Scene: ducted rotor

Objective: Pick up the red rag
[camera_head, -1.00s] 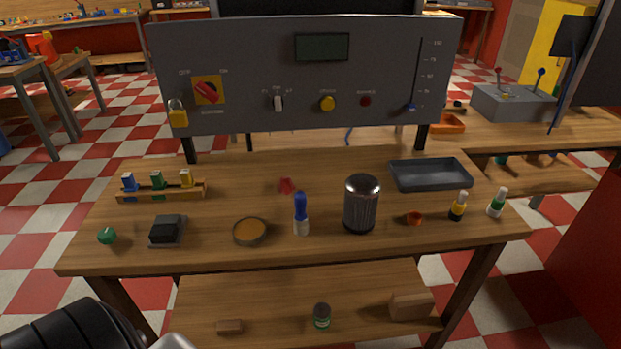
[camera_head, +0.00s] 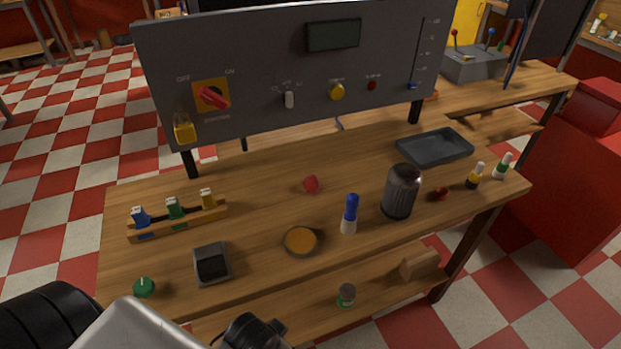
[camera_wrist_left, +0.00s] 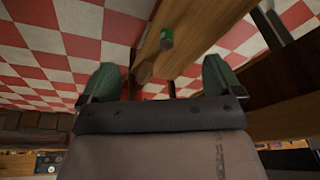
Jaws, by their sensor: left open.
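A small crumpled red thing, which looks like the red rag (camera_head: 311,184), lies on the wooden workbench (camera_head: 265,180), behind the round orange-filled dish (camera_head: 300,240). It does not show in the left wrist view. My left arm comes in at the lower left of the head view, in front of the bench and well short of the rag. In the left wrist view my left gripper (camera_wrist_left: 160,78) has its two green fingers wide apart with nothing between them. My right gripper is not in view.
A blue-capped bottle (camera_head: 349,214), a dark ribbed canister (camera_head: 401,190) and a black-topped box (camera_head: 211,262) stand near the front. A rack (camera_head: 178,217) is at left, a grey tray (camera_head: 434,147) at right. A control panel (camera_head: 270,75) rises behind. Bench around the rag is clear.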

